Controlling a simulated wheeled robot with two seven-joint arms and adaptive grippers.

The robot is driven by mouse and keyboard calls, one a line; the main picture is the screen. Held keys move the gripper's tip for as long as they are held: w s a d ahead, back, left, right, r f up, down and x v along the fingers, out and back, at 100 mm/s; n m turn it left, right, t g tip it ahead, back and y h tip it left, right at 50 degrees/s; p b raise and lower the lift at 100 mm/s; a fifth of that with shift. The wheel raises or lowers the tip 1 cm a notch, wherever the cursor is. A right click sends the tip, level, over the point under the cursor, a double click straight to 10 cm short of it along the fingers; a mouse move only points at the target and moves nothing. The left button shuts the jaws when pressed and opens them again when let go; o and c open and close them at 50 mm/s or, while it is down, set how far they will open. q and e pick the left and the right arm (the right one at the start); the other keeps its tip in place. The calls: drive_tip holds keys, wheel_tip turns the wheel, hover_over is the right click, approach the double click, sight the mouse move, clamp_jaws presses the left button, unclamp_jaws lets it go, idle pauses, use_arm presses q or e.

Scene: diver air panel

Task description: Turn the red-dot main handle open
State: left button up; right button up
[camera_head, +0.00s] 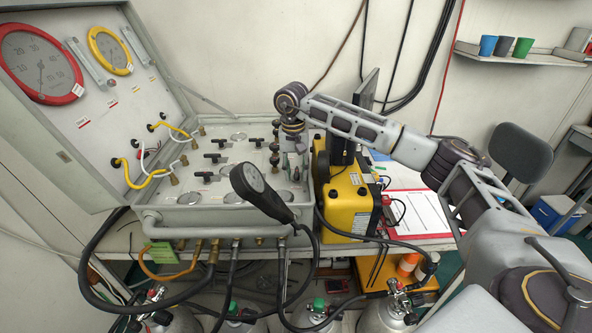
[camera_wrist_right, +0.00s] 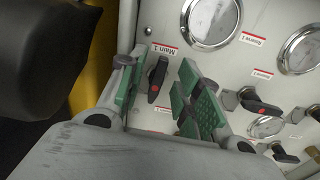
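In the right wrist view a black handle (camera_wrist_right: 157,80) with a red dot near its lower end sits on the grey panel, beside a label reading "Main 1". My right gripper (camera_wrist_right: 153,100) is open, with one green-padded finger on each side of this handle. I see gaps beside the handle, and cannot tell how deep the fingertips reach. In the head view my right gripper (camera_head: 294,172) points down at the right end of the valve panel (camera_head: 190,217). There the gripper makes it hard to tell which handle is between the fingers. My left gripper is not in view.
Other black handles (camera_wrist_right: 258,105) and round gauges (camera_wrist_right: 207,20) are close to the right finger. A yellow case (camera_head: 349,200) stands right of the panel. A black hand-held gauge (camera_head: 255,185) on a hose leans over the panel's front.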

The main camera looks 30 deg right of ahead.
sight(294, 184)
drive_tip(key=shift+r, duration=0.1)
wheel_tip(294, 184, up, 12)
drive_tip(key=shift+a, duration=0.25)
idle(0.6)
